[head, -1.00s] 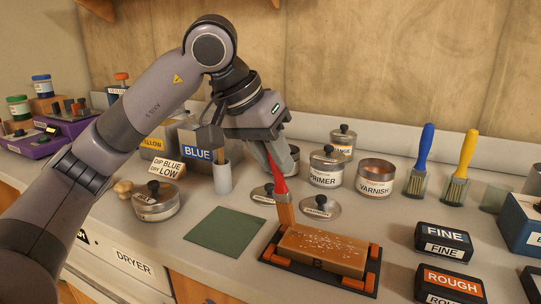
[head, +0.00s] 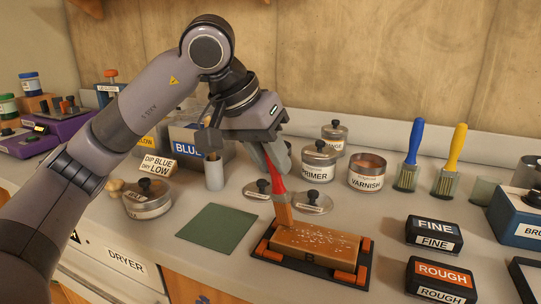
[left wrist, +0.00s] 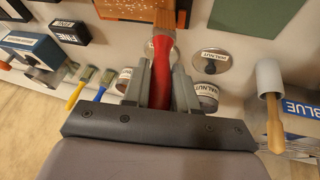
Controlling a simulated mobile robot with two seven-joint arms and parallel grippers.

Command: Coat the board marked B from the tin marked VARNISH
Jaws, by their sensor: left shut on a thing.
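My left gripper (head: 275,155) is shut on a red-handled brush (head: 277,180), which points down. The brush also shows in the left wrist view (left wrist: 161,62), running between the fingers. Its bristle end is at the back-left edge of the board marked B (head: 315,240); I cannot tell whether it touches. The board is brown, with pale specks on top, and lies in a black holder (head: 283,259) with orange corner pieces. The tin marked VARNISH (head: 367,182) stands open behind and to the right, with brown contents visible. My right gripper is not in view.
Two loose lids (head: 313,203) lie behind the board. The PRIMER tin (head: 318,172) is left of the varnish. Blue (head: 411,155) and yellow (head: 453,155) brushes stand at right. FINE (head: 434,234) and ROUGH (head: 441,276) blocks lie right. A bare green mat (head: 215,229) lies left.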

